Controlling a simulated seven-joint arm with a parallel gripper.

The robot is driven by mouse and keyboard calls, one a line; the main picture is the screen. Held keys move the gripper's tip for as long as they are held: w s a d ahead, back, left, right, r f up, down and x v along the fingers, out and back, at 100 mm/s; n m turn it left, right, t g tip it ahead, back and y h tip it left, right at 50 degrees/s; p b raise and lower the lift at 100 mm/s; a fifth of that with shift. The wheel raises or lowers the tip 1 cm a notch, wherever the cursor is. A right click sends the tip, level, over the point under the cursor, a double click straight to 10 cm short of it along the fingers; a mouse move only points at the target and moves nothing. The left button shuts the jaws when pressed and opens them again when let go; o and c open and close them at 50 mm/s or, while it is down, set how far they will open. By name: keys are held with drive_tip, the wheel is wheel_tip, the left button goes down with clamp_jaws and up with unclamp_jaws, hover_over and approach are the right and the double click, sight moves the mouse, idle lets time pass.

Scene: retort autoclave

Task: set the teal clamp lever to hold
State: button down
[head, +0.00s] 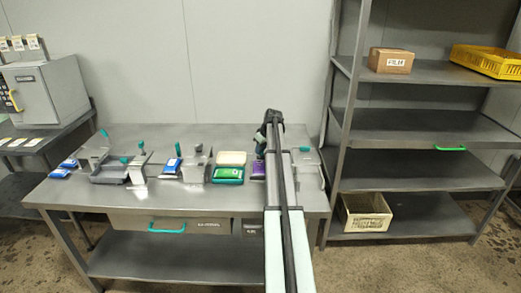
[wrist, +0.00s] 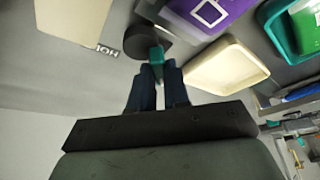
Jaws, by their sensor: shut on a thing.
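In the wrist view, my gripper (wrist: 157,80) has its two dark blue fingers closed on the teal clamp lever (wrist: 157,56). The lever joins a dark round hub (wrist: 145,40) just beyond the fingertips. In the head view, my gripper (head: 272,120) is over the right part of the table. My own arm hides the lever there.
A cream tray (wrist: 240,82), a purple packet (wrist: 232,22) and a teal tray (wrist: 275,38) lie close to the right of my gripper. Several grey fixtures with teal knobs stand on the left of the steel table (head: 150,203). A grey shelf rack (head: 420,178) stands at right.

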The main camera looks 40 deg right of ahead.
drive_tip(key=shift+a+m, duration=0.1)
drive_tip(key=shift+m, duration=0.2)
drive_tip(key=m+h, duration=0.1)
drive_tip(key=m, duration=0.2)
drive_tip(key=shift+a+m+h, duration=0.1)
drive_tip(key=shift+m+h, duration=0.2)
drive_tip(key=m+g+h, duration=0.1)
drive_tip(key=m, duration=0.3)
drive_tip(key=shift+w+m, duration=0.1)
drive_tip(key=shift+m, duration=0.2)
drive_tip(key=m, duration=0.2)
drive_tip(key=m+g+h, duration=0.1)
drive_tip(key=m, duration=0.1)
drive_tip(key=shift+w+a+g, duration=0.1)
drive_tip(key=shift+g, duration=0.2)
drive_tip(key=shift+w+m+g+h, duration=0.15)
drive_tip(key=shift+m+g, duration=0.3)
drive_tip(key=shift+m, duration=0.8)
drive_tip(key=shift+s+m+g+h, duration=0.1)
drive_tip(key=shift+m+g+h, duration=0.25)
drive_tip(key=shift+m, duration=0.9)
drive_tip(key=c, duration=1.1)
unclamp_jaws()
